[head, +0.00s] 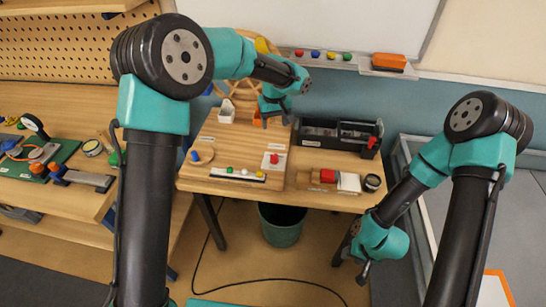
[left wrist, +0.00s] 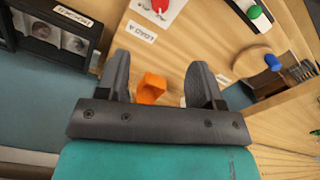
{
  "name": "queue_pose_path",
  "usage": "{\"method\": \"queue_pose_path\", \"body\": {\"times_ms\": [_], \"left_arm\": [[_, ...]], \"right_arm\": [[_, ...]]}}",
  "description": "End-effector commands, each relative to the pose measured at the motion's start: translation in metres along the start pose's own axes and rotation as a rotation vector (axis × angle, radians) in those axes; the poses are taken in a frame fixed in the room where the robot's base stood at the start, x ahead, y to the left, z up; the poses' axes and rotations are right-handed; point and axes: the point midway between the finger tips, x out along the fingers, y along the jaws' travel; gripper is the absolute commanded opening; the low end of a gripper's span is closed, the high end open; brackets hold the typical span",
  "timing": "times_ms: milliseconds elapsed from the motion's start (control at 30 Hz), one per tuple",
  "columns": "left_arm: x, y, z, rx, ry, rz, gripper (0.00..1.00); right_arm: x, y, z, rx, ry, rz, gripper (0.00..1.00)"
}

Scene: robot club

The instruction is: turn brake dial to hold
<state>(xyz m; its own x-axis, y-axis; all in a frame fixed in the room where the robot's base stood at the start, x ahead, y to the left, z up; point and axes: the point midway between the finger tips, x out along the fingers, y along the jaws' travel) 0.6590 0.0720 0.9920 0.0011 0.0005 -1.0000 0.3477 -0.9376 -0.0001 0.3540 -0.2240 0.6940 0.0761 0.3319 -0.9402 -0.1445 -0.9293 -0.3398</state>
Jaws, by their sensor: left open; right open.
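A red knob on a white plate (head: 273,160) sits on the wooden board; its lower part shows at the top of the left wrist view (left wrist: 162,5). A wooden disc with a blue peg (head: 203,157) is at the board's left, also in the left wrist view (left wrist: 252,62). I cannot read which one is the brake dial, nor its setting. My left gripper (head: 270,117) is open above the back of the board, apart from both. An orange block (left wrist: 152,88) shows between its fingers, not clasped. My right gripper (head: 354,272) is open and empty, low in front of the table's right side.
A black case (head: 340,135) stands at the back right of the table. A strip of coloured buttons (head: 238,174) lies at the board's front. A bin (head: 282,223) stands below.

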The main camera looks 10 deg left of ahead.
Motion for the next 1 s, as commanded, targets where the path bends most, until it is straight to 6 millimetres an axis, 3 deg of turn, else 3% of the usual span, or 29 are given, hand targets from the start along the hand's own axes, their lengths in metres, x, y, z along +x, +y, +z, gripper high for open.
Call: {"method": "queue_pose_path", "body": {"times_ms": [267, 1000], "left_arm": [[0.017, -0.001, 0.0, 0.001, -0.002, -0.001, 0.61], [0.14, -0.001, 0.001, 0.001, -0.004, -0.002, 0.61]], "right_arm": [[0.0, 0.0, 0.0, 0.0, 0.0, 0.0, 0.43], [0.0, 0.0, 0.0, 0.0, 0.0, 0.0, 0.43]]}}
